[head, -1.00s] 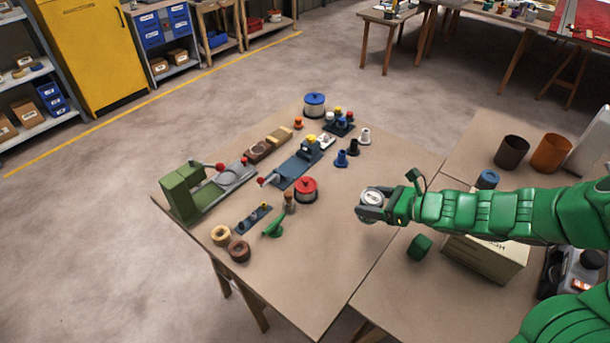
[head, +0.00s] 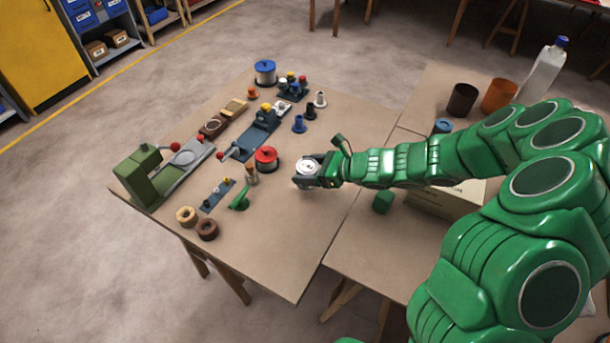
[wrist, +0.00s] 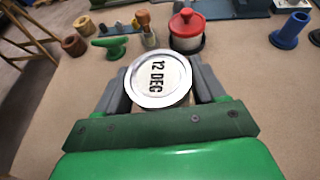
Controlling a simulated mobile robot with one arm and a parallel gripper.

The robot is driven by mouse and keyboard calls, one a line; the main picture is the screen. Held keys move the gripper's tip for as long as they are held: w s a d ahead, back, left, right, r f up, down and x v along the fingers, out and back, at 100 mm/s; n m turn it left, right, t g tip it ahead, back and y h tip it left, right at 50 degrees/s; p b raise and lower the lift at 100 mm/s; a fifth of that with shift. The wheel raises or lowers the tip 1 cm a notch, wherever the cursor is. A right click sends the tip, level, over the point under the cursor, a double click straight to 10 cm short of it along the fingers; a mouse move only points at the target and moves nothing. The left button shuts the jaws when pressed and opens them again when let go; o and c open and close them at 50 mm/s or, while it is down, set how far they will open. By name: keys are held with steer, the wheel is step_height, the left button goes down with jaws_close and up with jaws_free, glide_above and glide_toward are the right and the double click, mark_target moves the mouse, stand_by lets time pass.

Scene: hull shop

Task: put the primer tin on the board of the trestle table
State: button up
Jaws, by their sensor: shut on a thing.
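The primer tin, a small round tin (head: 308,168) with a pale lid, is in my gripper (head: 306,172). In the wrist view the tin (wrist: 158,80) shows a silver rim and the print "12 DEC" on its lid, with a grey finger of my gripper (wrist: 160,92) on either side. My gripper is shut on it over the brown board of the trestle table (head: 285,255). I cannot tell whether the tin's base touches the board. A red-lidded pot (head: 266,159) and a green cleat (head: 240,198) stand a little left of the tin.
A green press (head: 142,178), two rings (head: 207,229), blue and black bushings (head: 299,124) and a blue-lidded pot (head: 265,73) stand on the board. The board's near part is clear. A second table to the right holds a box (head: 447,201) and brown and orange cups (head: 462,100).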

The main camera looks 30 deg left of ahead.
steer(key=shift+f, duration=1.8)
steer(key=shift+f, duration=0.1)
steer(key=o, duration=1.3)
steer(key=shift+w+d+r, duration=0.1)
steer(key=shift+d+r, duration=0.25)
steer(key=shift+d, duration=0.2)
steer(key=shift+v, duration=5.4)
steer(key=shift+f, duration=0.1)
